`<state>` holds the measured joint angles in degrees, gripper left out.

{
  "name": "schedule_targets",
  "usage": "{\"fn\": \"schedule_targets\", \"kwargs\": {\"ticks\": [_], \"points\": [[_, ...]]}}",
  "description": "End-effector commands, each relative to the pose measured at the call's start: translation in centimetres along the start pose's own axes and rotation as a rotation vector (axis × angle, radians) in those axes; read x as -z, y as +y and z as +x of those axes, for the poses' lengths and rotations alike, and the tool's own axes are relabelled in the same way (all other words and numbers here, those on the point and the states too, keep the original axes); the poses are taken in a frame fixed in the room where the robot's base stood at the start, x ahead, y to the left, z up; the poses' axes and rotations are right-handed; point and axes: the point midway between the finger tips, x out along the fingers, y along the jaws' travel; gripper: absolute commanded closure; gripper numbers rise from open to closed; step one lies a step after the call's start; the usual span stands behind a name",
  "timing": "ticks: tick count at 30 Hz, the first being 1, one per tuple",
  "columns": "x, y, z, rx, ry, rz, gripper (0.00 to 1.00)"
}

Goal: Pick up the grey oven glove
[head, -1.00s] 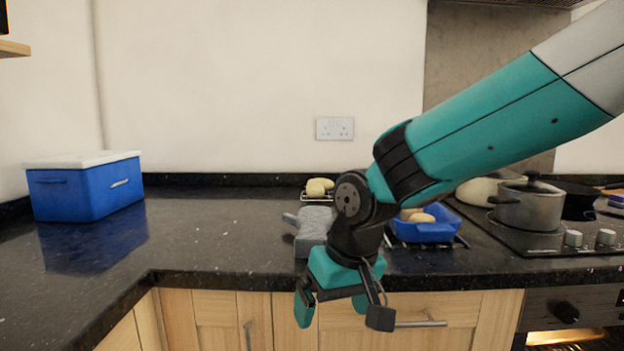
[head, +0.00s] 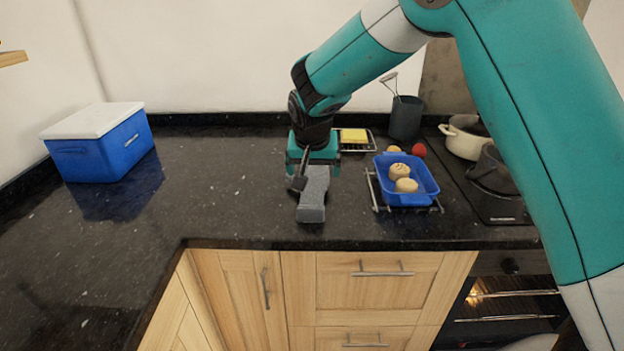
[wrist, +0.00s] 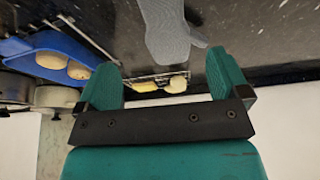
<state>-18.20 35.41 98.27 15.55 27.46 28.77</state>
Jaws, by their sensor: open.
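The grey oven glove (head: 312,200) lies on the dark counter near its front edge, left of the blue dish. In the wrist view the glove (wrist: 165,30) shows at the top, ahead of the fingers and roughly between their lines. My gripper (head: 312,172) is over the far part of the glove, pointing down, and hides that part in the head view. In the wrist view my gripper (wrist: 165,82) has its two teal fingers apart with nothing held between them. I cannot tell the exact height above the glove.
A blue dish (head: 424,172) with rolls stands on a rack right of the glove. Behind are a rack with a yellow item (head: 353,136), a dark utensil pot (head: 405,118) and a red item (head: 419,150). A blue cool box (head: 100,150) stands left; the counter between is clear.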

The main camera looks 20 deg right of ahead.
Motion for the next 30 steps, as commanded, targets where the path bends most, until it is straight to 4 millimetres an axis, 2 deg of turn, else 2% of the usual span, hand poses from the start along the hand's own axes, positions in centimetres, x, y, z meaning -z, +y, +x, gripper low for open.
{"fn": "schedule_targets", "kwargs": {"ticks": [3, 9, 17, 25, 30], "points": [[0.1, 0.1, 2.7, -0.002, -0.004, 0.001, 0.06], [0.1, 0.0, 6.4, -0.001, -0.003, 0.0, 0.06], [0.1, -0.1, 8.3, 0.0, -0.002, -0.001, 0.06], [0.1, -0.5, 11.9, 0.0, -0.002, -0.001, 0.06], [0.1, -0.6, 12.9, 0.002, 0.0, -0.001, 0.06]]}}
